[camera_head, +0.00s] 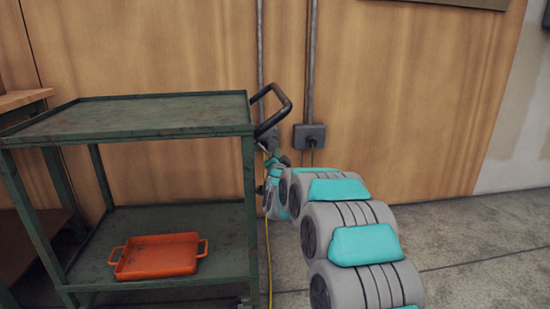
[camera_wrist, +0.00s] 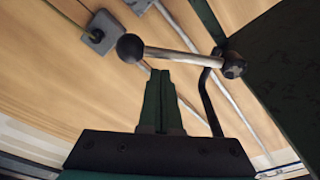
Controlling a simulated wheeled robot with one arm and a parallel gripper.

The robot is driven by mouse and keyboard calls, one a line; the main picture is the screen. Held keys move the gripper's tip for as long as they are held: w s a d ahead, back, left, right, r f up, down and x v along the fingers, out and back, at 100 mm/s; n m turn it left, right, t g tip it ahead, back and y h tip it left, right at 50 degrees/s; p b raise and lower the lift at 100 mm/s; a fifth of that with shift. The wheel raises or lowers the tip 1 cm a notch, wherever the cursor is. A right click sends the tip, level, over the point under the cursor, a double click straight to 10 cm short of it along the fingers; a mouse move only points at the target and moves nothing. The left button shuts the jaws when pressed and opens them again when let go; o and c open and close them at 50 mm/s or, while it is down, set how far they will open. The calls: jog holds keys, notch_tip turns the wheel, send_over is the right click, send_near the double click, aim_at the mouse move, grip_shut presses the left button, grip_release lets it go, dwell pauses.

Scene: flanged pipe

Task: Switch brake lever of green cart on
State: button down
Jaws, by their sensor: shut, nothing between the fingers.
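The green cart (camera_head: 150,128) stands at the left in the head view, with a black push handle (camera_head: 287,102) at its right end. In the wrist view a brake lever (camera_wrist: 180,55), a metal rod with a black ball knob (camera_wrist: 130,47), reaches left from a dark pivot by the cart's edge (camera_wrist: 285,85). My gripper (camera_wrist: 159,75) is shut and empty, its fingertips just below the rod near the knob. I cannot tell whether they touch it. In the head view my arm reaches the cart's right end, and the gripper is hard to make out there.
An orange tray (camera_head: 158,256) sits on the cart's lower shelf (camera_head: 215,222). A wooden wall (camera_head: 400,90) with vertical pipes and a grey box (camera_head: 309,136) stands close behind. A yellow cable (camera_head: 268,250) hangs by the cart's right legs. Floor at the right is clear.

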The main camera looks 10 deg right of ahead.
jog(key=s, duration=0.9)
jog(key=shift+s+d+r+p, duration=0.25)
jog(key=shift+s+d+p, duration=0.05)
dwell(0.3)
